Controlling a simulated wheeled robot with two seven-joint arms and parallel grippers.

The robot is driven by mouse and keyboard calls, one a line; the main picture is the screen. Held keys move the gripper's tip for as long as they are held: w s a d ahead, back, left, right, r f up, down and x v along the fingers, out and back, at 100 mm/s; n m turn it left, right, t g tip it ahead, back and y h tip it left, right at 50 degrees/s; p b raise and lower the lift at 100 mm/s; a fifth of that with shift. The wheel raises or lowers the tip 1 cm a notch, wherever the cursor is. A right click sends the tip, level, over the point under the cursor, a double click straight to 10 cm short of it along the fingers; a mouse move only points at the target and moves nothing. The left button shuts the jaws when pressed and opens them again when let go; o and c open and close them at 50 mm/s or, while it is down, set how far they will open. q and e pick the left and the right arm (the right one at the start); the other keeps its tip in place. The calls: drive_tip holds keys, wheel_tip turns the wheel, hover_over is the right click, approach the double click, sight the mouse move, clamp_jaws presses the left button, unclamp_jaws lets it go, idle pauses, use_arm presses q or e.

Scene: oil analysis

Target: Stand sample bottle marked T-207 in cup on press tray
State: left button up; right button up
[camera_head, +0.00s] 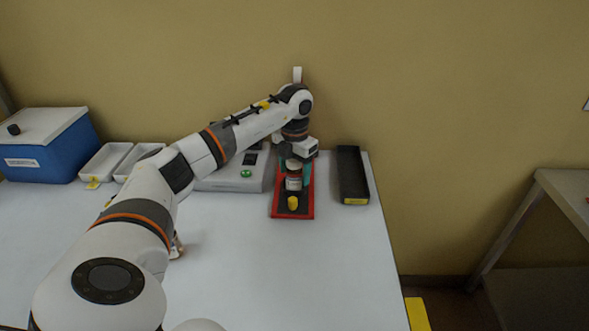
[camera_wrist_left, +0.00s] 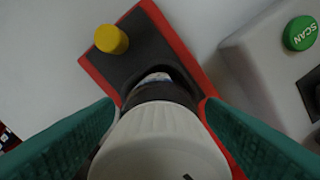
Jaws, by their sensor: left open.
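The sample bottle (camera_head: 293,181) is dark with a pale label and stands on the red-edged press tray (camera_head: 278,212). In the left wrist view, its white cap (camera_wrist_left: 160,145) is close below the camera. Its lower end is at a dark round cup (camera_wrist_left: 183,77) on the tray (camera_wrist_left: 185,35); it looks seated there, about upright. The label's text is too small to read. My left gripper (camera_head: 293,164) is open, with its teal fingers on either side of the bottle; it also shows in the left wrist view (camera_wrist_left: 158,104). My right gripper is not in view.
A yellow knob (camera_head: 293,203) stands at the tray's front. A grey device with a green SCAN button (camera_head: 246,174) is left of the tray, and a black bin (camera_head: 352,178) right. White trays (camera_head: 104,162) and a blue cooler (camera_head: 45,150) stand left. My arm partly hides an object (camera_head: 177,247).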

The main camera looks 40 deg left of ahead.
use_arm(q)
drive_tip(key=shift+r, duration=0.55)
wheel_tip(320, 180, up, 12)
drive_tip(key=shift+f+b, duration=0.2)
drive_tip(key=shift+b, duration=0.15)
